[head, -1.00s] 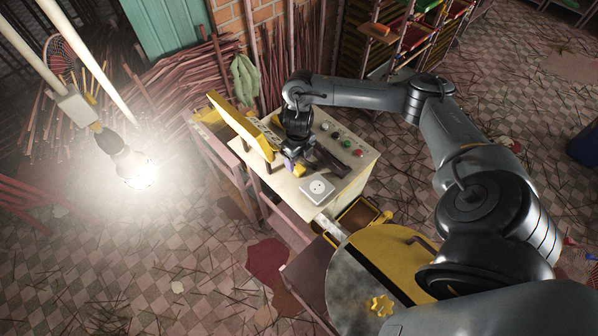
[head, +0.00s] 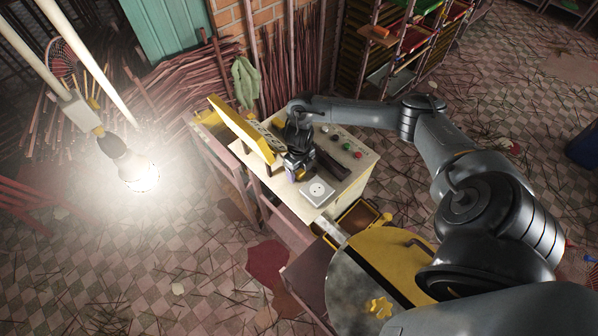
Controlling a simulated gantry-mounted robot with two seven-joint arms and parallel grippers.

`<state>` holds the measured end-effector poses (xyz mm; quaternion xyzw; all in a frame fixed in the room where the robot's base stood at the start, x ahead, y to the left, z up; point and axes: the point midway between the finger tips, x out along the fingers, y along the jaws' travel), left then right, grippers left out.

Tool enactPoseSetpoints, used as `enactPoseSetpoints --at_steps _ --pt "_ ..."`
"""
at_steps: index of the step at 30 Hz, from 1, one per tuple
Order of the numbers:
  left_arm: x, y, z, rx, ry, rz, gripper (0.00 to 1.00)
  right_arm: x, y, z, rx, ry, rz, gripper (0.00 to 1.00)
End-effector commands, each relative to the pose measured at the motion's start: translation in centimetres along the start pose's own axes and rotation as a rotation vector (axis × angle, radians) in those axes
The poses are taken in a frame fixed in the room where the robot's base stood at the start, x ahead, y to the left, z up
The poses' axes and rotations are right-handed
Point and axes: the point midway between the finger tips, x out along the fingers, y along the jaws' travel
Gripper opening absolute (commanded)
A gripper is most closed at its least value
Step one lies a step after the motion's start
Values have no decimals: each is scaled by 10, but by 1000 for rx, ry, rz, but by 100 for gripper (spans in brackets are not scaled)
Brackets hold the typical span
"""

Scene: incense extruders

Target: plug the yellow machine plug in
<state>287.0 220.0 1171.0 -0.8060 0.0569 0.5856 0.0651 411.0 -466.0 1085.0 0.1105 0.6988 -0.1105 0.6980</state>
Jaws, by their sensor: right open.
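My right gripper (head: 296,172) points down over the cream top of the machine cabinet, just left of the socket. It is open. A small yellow piece (head: 301,175), which looks like the plug, shows at the fingers and is mostly hidden by them. I cannot tell whether it lies between the fingers or beside them. The pale square socket (head: 318,191) with a round face lies on the cabinet top near its front corner, and nothing is in it. My left gripper is not in view.
A yellow tilted panel (head: 241,127) stands left of the gripper. Coloured buttons (head: 347,146) and a dark bar (head: 332,164) are to the right. A yellow round-ended machine (head: 371,290) stands in front. A bright bulb (head: 138,172) hangs at left.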

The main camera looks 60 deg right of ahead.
Motion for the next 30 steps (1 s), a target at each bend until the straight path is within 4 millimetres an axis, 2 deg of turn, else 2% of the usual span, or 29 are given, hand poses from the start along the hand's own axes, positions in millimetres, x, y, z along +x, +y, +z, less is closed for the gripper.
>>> enactPoseSetpoints --at_steps 10,21,30 --pt "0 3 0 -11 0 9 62 1 0 0 0 -1 0 68" --pt "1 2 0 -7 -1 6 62 1 0 0 0 -1 0 13" --pt "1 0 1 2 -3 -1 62 1 0 0 -1 0 0 11"
